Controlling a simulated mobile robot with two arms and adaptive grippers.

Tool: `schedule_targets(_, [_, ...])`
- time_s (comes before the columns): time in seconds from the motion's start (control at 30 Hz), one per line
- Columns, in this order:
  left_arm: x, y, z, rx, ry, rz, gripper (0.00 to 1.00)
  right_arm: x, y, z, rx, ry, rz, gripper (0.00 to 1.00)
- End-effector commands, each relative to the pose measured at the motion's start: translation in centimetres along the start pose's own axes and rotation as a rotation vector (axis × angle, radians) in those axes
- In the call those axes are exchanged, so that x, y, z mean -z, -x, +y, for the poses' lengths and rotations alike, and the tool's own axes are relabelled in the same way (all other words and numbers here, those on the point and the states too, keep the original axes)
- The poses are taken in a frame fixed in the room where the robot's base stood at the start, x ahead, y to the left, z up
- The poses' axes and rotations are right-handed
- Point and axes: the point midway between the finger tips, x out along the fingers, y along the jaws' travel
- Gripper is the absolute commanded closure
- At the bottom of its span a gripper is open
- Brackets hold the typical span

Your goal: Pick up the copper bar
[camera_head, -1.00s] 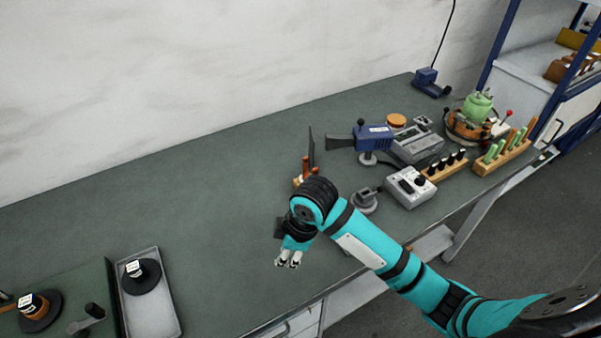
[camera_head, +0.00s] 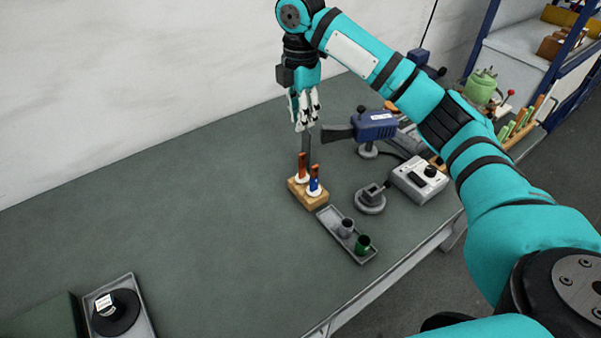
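I cannot tell from this view which is the copper bar of the task. My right gripper (camera_head: 306,127) points down above and behind the block, with its white fingers apart. A thin dark upright plate (camera_head: 307,143) shows just below the fingertips. Whether the fingers touch it I cannot tell. My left gripper is not in view.
A narrow grey tray (camera_head: 330,223) with a grey and a green cup lies in front of the block. A blue tool on a stand (camera_head: 374,128), a round grey holder (camera_head: 370,198) and a control box (camera_head: 418,180) are at right. The bench's left middle is clear.

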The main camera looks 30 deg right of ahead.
Motion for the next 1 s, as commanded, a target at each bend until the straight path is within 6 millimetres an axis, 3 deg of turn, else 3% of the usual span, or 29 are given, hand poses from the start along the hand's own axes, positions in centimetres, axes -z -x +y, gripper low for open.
schedule_targets(0.33, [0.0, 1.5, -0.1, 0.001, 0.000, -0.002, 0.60, -0.1, -7.2, -0.1, 0.002, -0.002, -0.002, 0.81])
schedule_targets(0.67, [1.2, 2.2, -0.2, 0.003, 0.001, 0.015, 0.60, -0.1, -9.9, -0.2, 0.001, -0.002, -0.002, 0.81])
schedule_targets(1.0, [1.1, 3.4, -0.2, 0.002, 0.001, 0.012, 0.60, -0.3, -14.1, -0.4, -0.001, -0.002, -0.003, 0.81])
